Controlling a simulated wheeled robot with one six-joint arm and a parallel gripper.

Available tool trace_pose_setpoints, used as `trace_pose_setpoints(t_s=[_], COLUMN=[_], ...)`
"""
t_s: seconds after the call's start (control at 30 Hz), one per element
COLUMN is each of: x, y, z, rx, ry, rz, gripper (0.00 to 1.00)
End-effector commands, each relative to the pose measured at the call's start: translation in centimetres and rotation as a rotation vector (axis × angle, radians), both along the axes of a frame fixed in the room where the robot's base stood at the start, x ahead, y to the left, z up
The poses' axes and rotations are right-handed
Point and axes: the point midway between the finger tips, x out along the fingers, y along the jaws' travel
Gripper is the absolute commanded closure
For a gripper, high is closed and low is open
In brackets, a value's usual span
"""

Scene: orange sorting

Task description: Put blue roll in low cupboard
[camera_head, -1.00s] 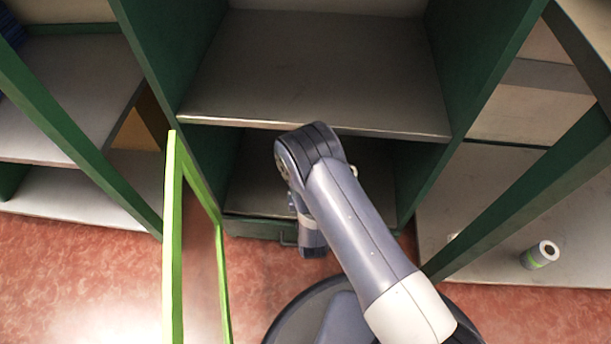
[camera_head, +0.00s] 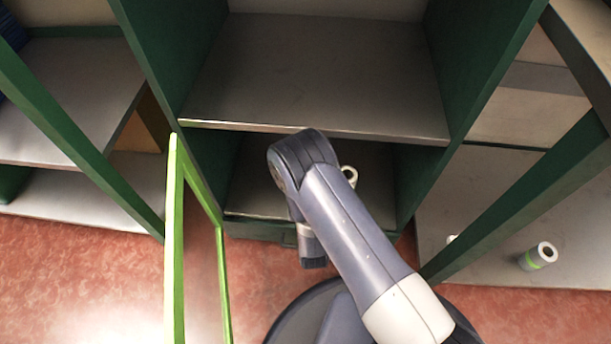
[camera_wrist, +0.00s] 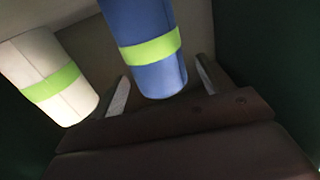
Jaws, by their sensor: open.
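The blue roll (camera_wrist: 160,75) has a lime-green band and shows in the wrist view between the two fingers of my gripper (camera_wrist: 163,88). The fingers are open, with a gap on each side of the roll. In the head view my arm hides the blue roll and my gripper. My arm reaches into the lower compartment of the green cupboard (camera_head: 270,187), below the middle shelf. A white roll with a green band (camera_wrist: 48,78) stands left of the blue roll in the wrist view. A pale ring-shaped roll end (camera_head: 349,174) shows beside my arm in that compartment.
A bright green open door frame (camera_head: 174,240) stands left of the compartment. The middle shelf (camera_head: 320,80) above is bare. Another white roll with a green band (camera_head: 539,256) stands on a low shelf at the right. Dark walls flank the gripper in the wrist view.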

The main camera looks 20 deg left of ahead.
Motion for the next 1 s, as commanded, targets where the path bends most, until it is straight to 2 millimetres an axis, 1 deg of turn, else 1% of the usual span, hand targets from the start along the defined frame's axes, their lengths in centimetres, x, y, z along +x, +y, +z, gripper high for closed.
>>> trace_pose_setpoints(t_s=[0.03,0.2,0.3,0.4,0.5,0.6,1.0], x=[-1.2,-4.6,-6.3,-7.4,-8.1,-8.4,-8.5], y=[-0.6,-2.4,-3.4,-4.0,-4.4,-4.6,-4.7], z=[0.3,0.2,0.2,0.1,0.1,0.1,0.0], rx=[-0.005,-0.005,-0.005,-0.002,-0.002,0.0,0.0], ry=[0.003,0.003,0.002,0.002,0.002,0.0,0.0], rz=[0.004,0.005,0.005,0.003,0.002,0.001,0.0], gripper=[0.25,0.25,0.25,0.25,0.25,0.25,0.25])
